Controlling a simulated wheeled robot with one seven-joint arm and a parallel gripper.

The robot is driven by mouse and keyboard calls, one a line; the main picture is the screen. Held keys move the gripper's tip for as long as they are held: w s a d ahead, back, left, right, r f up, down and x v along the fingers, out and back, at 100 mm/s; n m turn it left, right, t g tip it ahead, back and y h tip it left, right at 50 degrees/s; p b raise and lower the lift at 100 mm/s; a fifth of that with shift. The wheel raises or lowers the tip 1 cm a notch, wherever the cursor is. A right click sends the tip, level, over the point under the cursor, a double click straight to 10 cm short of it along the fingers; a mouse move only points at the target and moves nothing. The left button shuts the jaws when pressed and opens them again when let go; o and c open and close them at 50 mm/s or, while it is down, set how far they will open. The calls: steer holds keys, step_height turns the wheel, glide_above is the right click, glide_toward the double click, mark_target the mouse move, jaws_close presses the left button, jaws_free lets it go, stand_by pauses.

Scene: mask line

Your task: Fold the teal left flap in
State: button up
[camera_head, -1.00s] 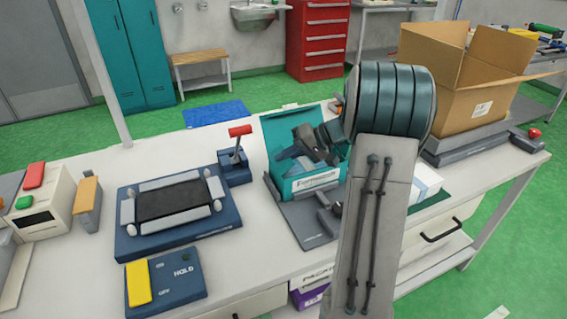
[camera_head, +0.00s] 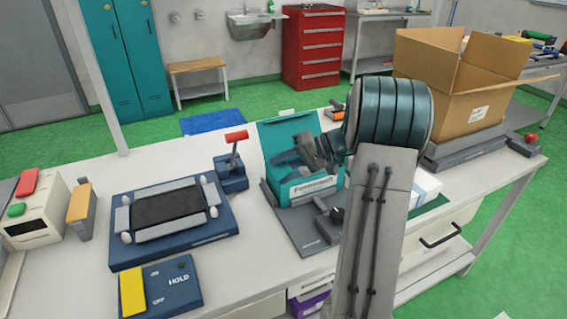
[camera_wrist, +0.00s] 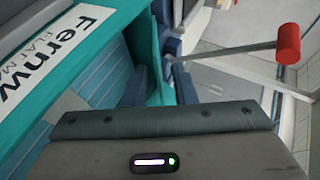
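The teal box (camera_head: 312,187) stands open on a grey fixture plate (camera_head: 290,222), its lid (camera_head: 285,130) raised at the back and its white label facing front. My gripper (camera_head: 310,153) is dark grey and reaches over the box opening, hiding much of the inside. In the wrist view, the label (camera_wrist: 58,50) and blue pleated masks (camera_wrist: 98,85) are at left. A narrow teal panel (camera_wrist: 146,55) runs along that side of the box, towards the red-handled lever; I cannot tell whether it is the left flap or the wall. Finger opening is not clear.
The red-handled lever (camera_head: 236,136) stands left of the box; it also shows in the wrist view (camera_wrist: 288,43). A blue tray fixture (camera_head: 170,245) and a HOLD switch box (camera_head: 180,280) are further left. An open cardboard carton (camera_head: 460,100) stands at right.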

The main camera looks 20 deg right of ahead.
steer(key=v, duration=1.4)
steer(key=shift+a, duration=0.1)
steer(key=shift+c, duration=0.4)
